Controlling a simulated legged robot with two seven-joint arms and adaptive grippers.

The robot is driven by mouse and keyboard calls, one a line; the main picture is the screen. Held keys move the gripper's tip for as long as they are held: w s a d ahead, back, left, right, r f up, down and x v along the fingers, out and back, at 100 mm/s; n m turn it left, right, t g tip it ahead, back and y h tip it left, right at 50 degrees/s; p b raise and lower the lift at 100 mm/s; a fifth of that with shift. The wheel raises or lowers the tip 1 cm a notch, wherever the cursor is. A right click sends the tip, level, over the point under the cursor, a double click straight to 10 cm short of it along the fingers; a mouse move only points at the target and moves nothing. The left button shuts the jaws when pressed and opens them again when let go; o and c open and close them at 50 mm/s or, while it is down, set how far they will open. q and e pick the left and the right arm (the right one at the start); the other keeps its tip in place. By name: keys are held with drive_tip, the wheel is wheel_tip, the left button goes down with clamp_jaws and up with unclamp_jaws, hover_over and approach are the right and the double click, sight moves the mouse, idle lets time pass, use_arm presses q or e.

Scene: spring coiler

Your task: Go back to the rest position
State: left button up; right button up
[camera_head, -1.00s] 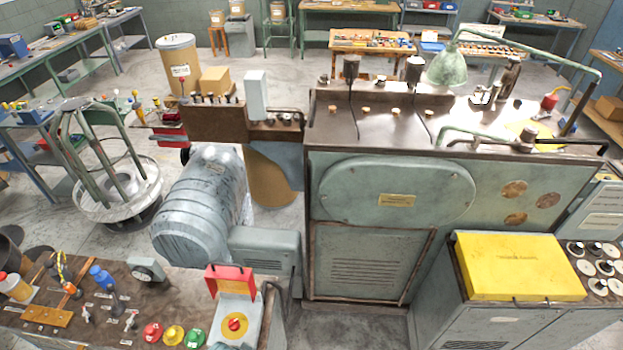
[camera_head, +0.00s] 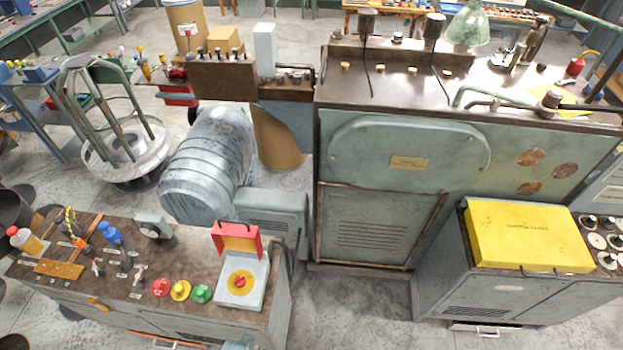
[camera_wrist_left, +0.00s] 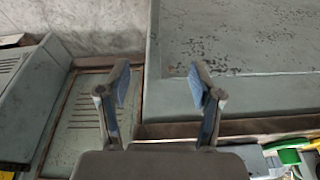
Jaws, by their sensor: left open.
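My left gripper (camera_wrist_left: 157,86) shows in the left wrist view with its two blue-padded fingers apart and nothing between them. Behind the fingers are a grey-green machine surface (camera_wrist_left: 245,50) and a brown-framed vented panel (camera_wrist_left: 88,110). No gripper shows clearly in the head view. My right gripper is not in view. In the head view the large green spring coiler (camera_head: 410,165) stands at centre right. A control bench (camera_head: 130,270) with red, yellow and green buttons is at the lower left. Its red-lidded switch box (camera_head: 240,278) has the lid raised.
A yellow box (camera_head: 527,237) lies on a grey cabinet at the right, beside several round knobs (camera_head: 600,238). A ribbed grey motor drum (camera_head: 208,160) stands left of the coiler. A wire stand (camera_head: 120,130) is farther left. Bare floor (camera_head: 355,310) shows between bench and cabinet.

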use_arm(q)
drive_tip(key=s+f+g+b, duration=0.1)
drive_tip(key=s+f+b, duration=0.4)
drive_tip(key=f, duration=1.4)
drive_tip(key=s+a+f, duration=0.1)
drive_tip(key=s+f, duration=0.5)
drive_tip(key=s, duration=0.1)
drive_tip(key=s+a+f, duration=0.2)
drive_tip(key=s+f, duration=0.4)
drive_tip(key=s, duration=0.2)
drive_tip(key=shift+s+a+g+b, duration=0.25)
drive_tip(key=shift+g+b, duration=0.15)
drive_tip(key=shift+b, duration=0.05)
